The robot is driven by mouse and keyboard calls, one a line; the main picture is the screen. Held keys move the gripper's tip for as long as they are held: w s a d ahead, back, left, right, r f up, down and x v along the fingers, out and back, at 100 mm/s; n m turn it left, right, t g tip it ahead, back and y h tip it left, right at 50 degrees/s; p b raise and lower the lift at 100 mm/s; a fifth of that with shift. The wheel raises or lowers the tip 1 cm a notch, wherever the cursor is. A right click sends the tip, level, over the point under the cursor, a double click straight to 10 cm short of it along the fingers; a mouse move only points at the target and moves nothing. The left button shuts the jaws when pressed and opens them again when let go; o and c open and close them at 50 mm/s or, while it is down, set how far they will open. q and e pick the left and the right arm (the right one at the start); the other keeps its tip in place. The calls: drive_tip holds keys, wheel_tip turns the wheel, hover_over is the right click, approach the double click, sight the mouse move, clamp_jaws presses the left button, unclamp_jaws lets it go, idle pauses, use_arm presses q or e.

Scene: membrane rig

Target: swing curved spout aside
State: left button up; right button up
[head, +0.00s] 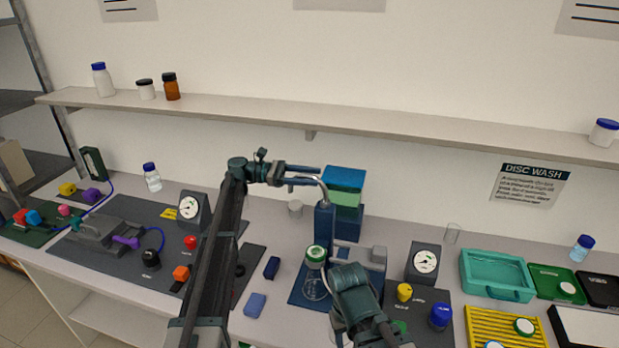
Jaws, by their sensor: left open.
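The curved spout (321,186) is a thin silver tube that arches at the top of an upright blue post (324,218). My left gripper (318,175) reaches in from the left at the spout's height, with its two fingers apart. Its fingertips are close to the spout's bend; I cannot tell if they touch it or have it between them. A clear flask with a green and white cap (315,254) stands on a blue base mat beside the post. My right arm covers part of this area at the front, and its gripper does not show.
A blue and green box stack (345,188) stands just behind the post. Gauges (425,262) stand left and right of the rig. A teal tray (496,274) and yellow rack (505,328) are at right. A long shelf (300,127) runs above the bench.

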use_arm(q)
drive_tip(key=shift+s+d, duration=0.1)
drive_tip(key=shift+s, duration=0.05)
drive_tip(key=w+a, duration=0.1)
drive_tip(key=a, duration=1.2)
drive_tip(key=shift+w+a, duration=0.15)
drive_tip(key=shift+a, duration=0.25)
